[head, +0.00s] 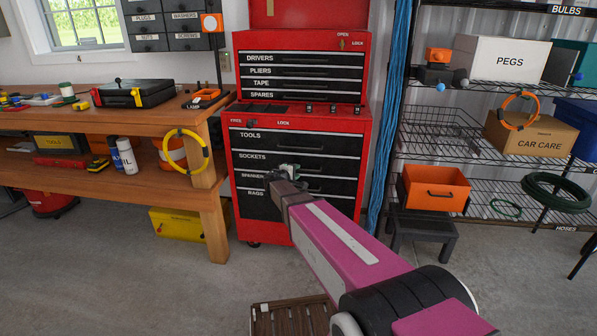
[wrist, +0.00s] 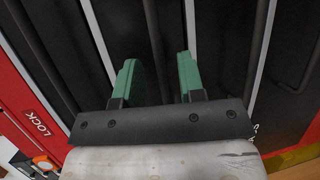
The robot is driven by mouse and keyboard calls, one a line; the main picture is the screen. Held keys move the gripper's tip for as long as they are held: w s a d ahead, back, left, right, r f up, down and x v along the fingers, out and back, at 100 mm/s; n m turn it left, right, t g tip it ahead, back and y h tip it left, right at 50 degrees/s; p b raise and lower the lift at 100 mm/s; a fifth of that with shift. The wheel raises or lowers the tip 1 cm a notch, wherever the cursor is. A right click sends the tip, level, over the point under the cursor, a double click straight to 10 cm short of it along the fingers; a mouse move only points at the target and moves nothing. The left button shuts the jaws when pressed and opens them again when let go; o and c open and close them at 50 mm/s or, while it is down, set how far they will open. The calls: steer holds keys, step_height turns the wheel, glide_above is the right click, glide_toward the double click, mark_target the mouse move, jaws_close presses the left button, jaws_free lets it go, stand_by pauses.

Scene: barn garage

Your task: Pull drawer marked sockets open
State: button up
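The drawer marked SOCKETS (head: 252,156) is in the lower part of the red tool cabinet, below the TOOLS drawer (head: 250,135). Its front looks flush with the others. My gripper (head: 289,168) is at the front of this drawer, and my own arm hides part of the drawers below. In the wrist view my gripper (wrist: 160,77) has its two green fingers apart. A dark bar handle (wrist: 152,32) runs into the gap between them. There is room beside the bar, and I cannot tell whether either finger touches it.
The red cabinet (head: 365,140) stands between a wooden workbench (head: 120,91) on the left and a wire shelf (head: 440,145) on the right. A slatted wooden crate (head: 290,318) lies on the floor in front. A dark step stool (head: 424,228) stands at the right.

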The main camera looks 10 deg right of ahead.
steer(key=shift+x, duration=1.5)
steer(key=shift+d, duration=0.1)
